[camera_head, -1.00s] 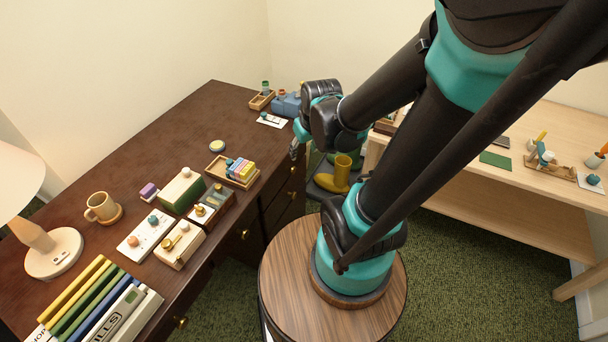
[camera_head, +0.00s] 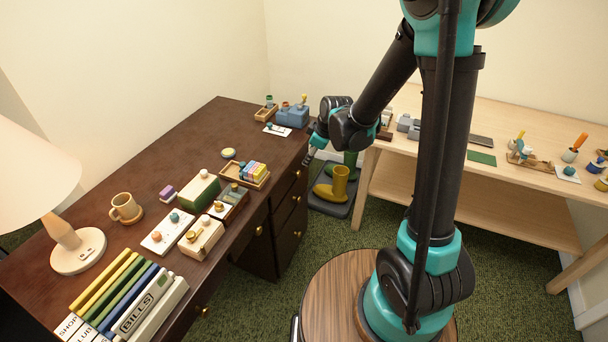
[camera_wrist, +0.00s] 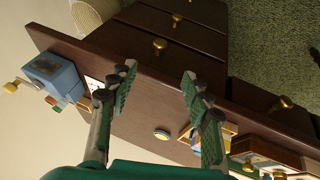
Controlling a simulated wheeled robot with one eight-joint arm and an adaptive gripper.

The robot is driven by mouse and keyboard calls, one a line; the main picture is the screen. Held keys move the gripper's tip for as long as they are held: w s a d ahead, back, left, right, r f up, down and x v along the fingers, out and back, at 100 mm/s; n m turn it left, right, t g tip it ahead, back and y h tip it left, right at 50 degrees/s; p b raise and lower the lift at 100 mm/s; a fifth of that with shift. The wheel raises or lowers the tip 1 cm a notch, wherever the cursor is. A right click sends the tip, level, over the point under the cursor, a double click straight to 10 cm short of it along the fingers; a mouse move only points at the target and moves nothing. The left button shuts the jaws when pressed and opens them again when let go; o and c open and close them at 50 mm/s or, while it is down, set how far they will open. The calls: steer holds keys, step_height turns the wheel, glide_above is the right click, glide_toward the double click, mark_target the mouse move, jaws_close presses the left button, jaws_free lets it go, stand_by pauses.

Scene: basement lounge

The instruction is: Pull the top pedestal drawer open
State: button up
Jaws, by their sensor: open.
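The dark wooden desk (camera_head: 150,185) has a pedestal of stacked drawers at its far right end. The top pedestal drawer's front is just under the desktop, with a small brass knob (camera_head: 298,173). This knob also shows in the wrist view (camera_wrist: 160,44), with another drawer's knob (camera_wrist: 177,19) beyond it. The drawers look shut. My gripper (camera_head: 308,156) is at the desk's far right edge, above the top drawer's knob. In the wrist view, its fingers (camera_wrist: 160,88) are spread and empty, with the desk edge and drawer front between and beyond them, apart from the knob.
A light wooden table (camera_head: 480,185) is to the right. A blue container (camera_head: 292,117) and small wooden trays stand on the desk. Green carpet is open in front of the drawers.

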mark_target(299, 173)
steer(key=x, duration=1.6)
jaws_close()
stand_by(0.3)
